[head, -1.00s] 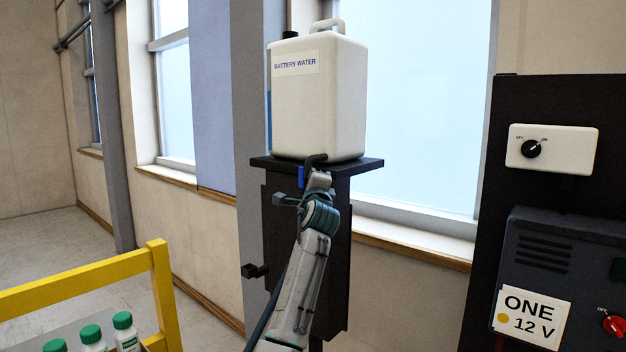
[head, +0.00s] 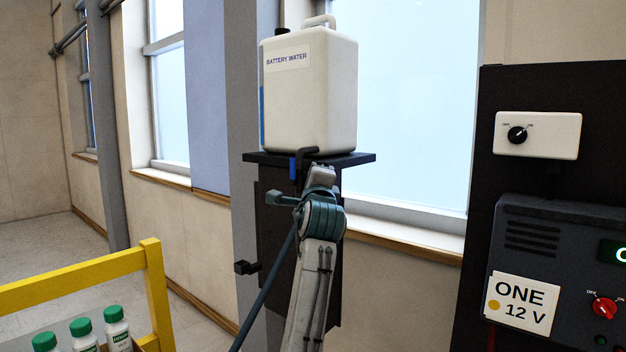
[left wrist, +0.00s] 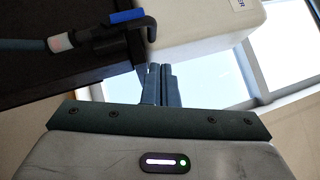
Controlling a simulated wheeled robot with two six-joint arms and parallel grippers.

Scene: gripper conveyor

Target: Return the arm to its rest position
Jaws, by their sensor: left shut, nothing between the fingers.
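My left arm rises from the bottom middle of the head view towards a black stand. Its gripper is mostly hidden behind the wrist there. In the left wrist view my left gripper (left wrist: 161,70) is shut and empty, its fingers side by side. A black hooked nozzle with a blue lever (left wrist: 126,16) is just beyond and left of the fingertips, joined to a hose (left wrist: 28,46). In the head view the nozzle (head: 308,153) shows at the stand's shelf, below the white battery water container (head: 312,95). I cannot see my right gripper.
The black stand's shelf (head: 362,158) bears the container. A yellow rail (head: 80,274) and several green-capped bottles (head: 82,328) are at lower left. A dark charger panel (head: 560,240) with a red knob and white switch box (head: 538,135) stands at right. Windows are behind.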

